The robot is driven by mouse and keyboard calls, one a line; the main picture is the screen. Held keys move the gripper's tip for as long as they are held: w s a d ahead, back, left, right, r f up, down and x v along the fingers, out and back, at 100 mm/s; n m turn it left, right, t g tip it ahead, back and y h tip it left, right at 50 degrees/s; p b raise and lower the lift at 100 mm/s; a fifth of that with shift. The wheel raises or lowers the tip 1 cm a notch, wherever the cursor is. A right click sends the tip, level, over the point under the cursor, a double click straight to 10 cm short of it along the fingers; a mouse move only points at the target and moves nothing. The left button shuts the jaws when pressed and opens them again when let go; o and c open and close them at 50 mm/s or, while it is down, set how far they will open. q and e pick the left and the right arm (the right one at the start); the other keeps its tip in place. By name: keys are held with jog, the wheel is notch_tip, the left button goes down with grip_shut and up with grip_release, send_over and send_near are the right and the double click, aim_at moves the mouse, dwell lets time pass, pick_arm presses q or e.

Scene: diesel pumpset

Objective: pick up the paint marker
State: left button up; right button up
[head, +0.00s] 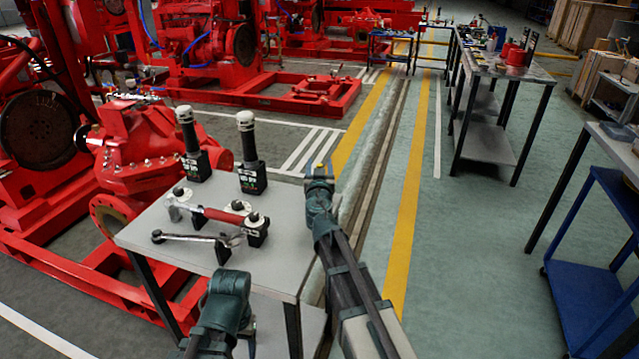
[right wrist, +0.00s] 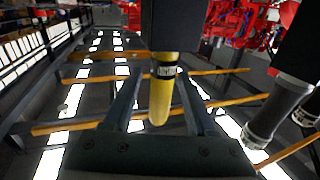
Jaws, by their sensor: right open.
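The paint marker (right wrist: 160,100) is a yellow rod with a pale printed band, seen in the right wrist view. It stands between the two spread fingers of my right gripper (right wrist: 160,78), with a gap on each side. Its other end meets a black block (right wrist: 178,25). In the head view a small yellow bit of the marker (head: 319,168) shows at the tip of my right gripper (head: 319,180), at the grey table's right edge. The right gripper is open and hides the rest. My left arm shows at the bottom, but its fingers are not visible.
The grey table (head: 150,225) also holds two black tools with white tops (head: 187,130) (head: 247,135), a red-handled tool (head: 215,213) and a wrench (head: 190,237). Red pumpsets (head: 130,140) stand to the left.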

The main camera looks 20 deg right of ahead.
jog(key=shift+c, duration=0.3)
grip_shut()
jog(key=shift+r, duration=0.2)
notch_tip(320, 180, up, 10)
jog(key=p, duration=1)
jog(key=shift+f, duration=0.15)
